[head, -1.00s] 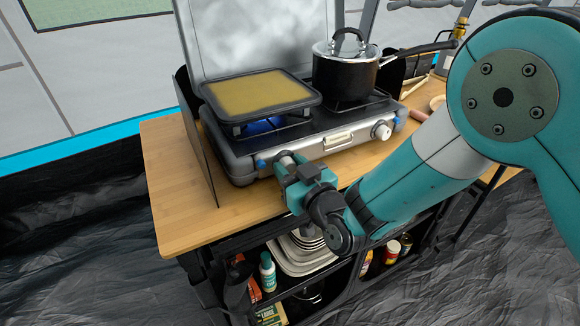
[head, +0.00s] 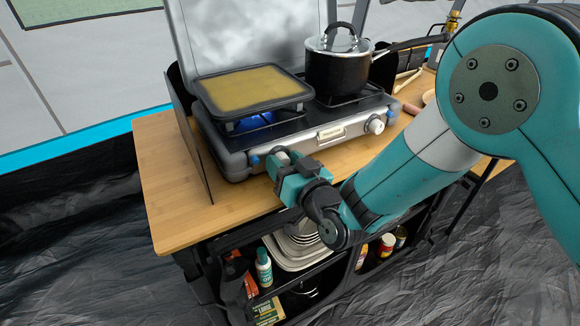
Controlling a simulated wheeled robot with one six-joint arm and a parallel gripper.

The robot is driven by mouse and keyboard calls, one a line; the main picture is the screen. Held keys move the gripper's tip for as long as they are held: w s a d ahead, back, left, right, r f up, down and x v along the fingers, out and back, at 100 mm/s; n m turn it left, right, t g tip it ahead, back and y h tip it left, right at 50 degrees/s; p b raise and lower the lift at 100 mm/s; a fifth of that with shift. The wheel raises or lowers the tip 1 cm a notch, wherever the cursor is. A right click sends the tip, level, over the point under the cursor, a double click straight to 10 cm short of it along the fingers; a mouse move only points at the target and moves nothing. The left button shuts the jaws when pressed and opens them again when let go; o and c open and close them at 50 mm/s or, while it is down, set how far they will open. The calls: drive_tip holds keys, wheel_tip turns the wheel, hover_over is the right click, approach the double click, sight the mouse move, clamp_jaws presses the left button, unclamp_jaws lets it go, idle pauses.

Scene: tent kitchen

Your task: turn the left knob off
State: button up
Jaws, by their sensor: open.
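The camping stove (head: 340,136) stands on the wooden counter. Its left knob (head: 282,157) is on the front panel, mostly hidden by my gripper. A blue flame (head: 254,122) shows under the left griddle pan (head: 252,90). My gripper (head: 283,166) is right at the left knob, its fingers pointing at the stove front. The jaws are open; whether they touch the knob I cannot tell. The right knob (head: 376,125) is pale and in plain view.
A black pot (head: 337,72) with a glass lid sits on the right burner, its handle pointing right. The counter (head: 166,185) is bare at the left front. Shelves below hold plates (head: 299,250) and bottles. A dark panel stands at the stove's left side.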

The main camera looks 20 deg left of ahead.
drive_tip(key=shift+s+d+f+b, duration=0.25)
drive_tip(key=shift+d+b, duration=0.1)
drive_tip(key=shift+b, duration=0.35)
drive_tip(key=b+v, duration=1.6)
drive_tip(key=b, duration=0.1)
drive_tip(key=shift+d+r+b, duration=0.25)
drive_tip(key=shift+r+b, duration=0.05)
drive_tip(key=shift+s, duration=0.1)
